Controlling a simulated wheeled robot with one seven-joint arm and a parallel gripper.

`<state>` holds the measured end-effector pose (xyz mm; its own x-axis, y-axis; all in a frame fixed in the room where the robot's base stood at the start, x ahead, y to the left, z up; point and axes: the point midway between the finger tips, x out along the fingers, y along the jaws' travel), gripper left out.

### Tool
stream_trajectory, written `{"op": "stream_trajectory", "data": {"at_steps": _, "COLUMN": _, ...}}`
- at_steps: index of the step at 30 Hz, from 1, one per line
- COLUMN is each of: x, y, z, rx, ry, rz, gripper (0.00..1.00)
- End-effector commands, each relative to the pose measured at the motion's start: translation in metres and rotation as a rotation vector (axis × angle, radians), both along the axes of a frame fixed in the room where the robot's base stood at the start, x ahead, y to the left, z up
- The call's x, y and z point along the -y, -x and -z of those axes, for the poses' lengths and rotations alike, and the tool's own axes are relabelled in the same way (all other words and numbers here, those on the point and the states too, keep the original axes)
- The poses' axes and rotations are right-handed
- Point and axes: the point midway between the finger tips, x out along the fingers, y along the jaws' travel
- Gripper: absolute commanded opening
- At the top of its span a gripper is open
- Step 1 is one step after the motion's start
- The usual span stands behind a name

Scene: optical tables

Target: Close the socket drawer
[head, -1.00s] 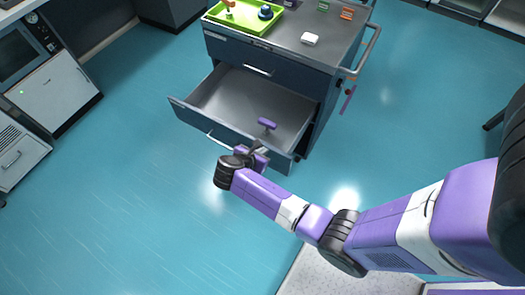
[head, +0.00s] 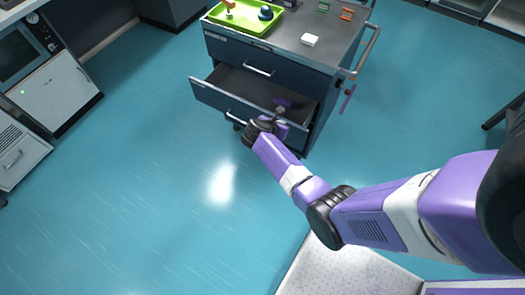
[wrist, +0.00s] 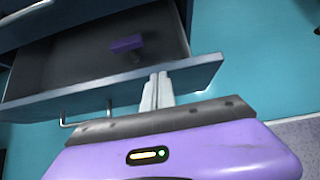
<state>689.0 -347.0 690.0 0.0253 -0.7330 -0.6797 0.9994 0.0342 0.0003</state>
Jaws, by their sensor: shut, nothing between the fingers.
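The socket drawer (head: 215,93) is the lower drawer of a dark blue cabinet (head: 328,92), partly pulled out. A purple item (head: 283,102) lies inside it; in the wrist view the purple item (wrist: 127,43) sits on the drawer floor. My gripper (head: 280,111) is at the drawer's front panel, toward its right end. In the wrist view the shut fingers of my gripper (wrist: 157,90) meet the front panel (wrist: 200,73), right of the bar handle (wrist: 85,117), and hold nothing. Whether they press on the panel or just reach it is hard to tell.
The upper drawer (head: 258,69) is shut. A green tray (head: 240,27) and a white block (head: 310,40) are on the cabinet top. A side rail (head: 368,50) sticks out at the right. The teal floor in front and to the left is clear.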

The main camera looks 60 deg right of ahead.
Motion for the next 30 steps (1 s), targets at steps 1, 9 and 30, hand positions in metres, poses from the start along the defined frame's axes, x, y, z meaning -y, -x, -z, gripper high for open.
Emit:
{"op": "stream_trajectory", "data": {"at_steps": 1, "x": 0.016, "y": 0.001, "z": 0.001, "rx": 0.001, "ry": 0.000, "rz": 0.008, "gripper": 0.00}}
{"op": "stream_trajectory", "data": {"at_steps": 9, "x": 0.076, "y": -0.002, "z": 0.002, "rx": 0.002, "ry": 0.000, "rz": 0.005, "gripper": 0.00}}
{"op": "stream_trajectory", "data": {"at_steps": 30, "x": 0.118, "y": -0.004, "z": 0.001, "rx": -0.001, "ry": 0.000, "rz": -0.001, "gripper": 0.00}}
